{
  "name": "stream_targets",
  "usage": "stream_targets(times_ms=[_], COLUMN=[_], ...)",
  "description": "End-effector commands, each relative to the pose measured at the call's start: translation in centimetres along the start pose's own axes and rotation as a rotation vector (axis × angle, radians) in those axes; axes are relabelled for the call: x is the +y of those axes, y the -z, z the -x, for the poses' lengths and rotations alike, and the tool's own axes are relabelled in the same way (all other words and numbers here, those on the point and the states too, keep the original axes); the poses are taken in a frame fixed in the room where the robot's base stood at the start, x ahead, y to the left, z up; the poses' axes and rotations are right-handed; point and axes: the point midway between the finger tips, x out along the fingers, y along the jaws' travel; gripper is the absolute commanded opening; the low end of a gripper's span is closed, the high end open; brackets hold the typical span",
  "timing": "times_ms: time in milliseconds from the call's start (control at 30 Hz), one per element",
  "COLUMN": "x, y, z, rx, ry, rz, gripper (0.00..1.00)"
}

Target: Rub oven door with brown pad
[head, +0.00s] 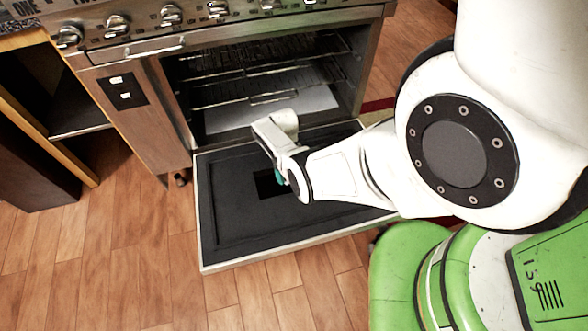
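The oven door (235,215) hangs open and lies about flat below the oven, its dark inner face up with a pale rim. My arm reaches over it from the right. My gripper (275,130) is above the part of the door near the oven opening. Its fingers are hidden behind the white hand, so I cannot tell whether it is open or shut, or touching the door. A small teal part shows under my wrist. A black patch lies on the door beside it; I cannot tell what it is. I see no brown pad.
The oven cavity (265,75) with wire racks is open behind the door. Range knobs (170,14) and a metal handle (155,46) line the front above. An open wooden cabinet (70,140) stands at left. The wooden floor (120,260) is clear at front left.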

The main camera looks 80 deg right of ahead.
Motion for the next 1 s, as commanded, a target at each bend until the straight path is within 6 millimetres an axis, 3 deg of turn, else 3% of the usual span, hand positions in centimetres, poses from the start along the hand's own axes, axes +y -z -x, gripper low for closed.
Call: stream_targets(times_ms=[1000], x=[-5.0], y=[3.0], z=[-0.2], rx=[-0.001], ry=[0.002], rz=[0.002], gripper=[0.58])
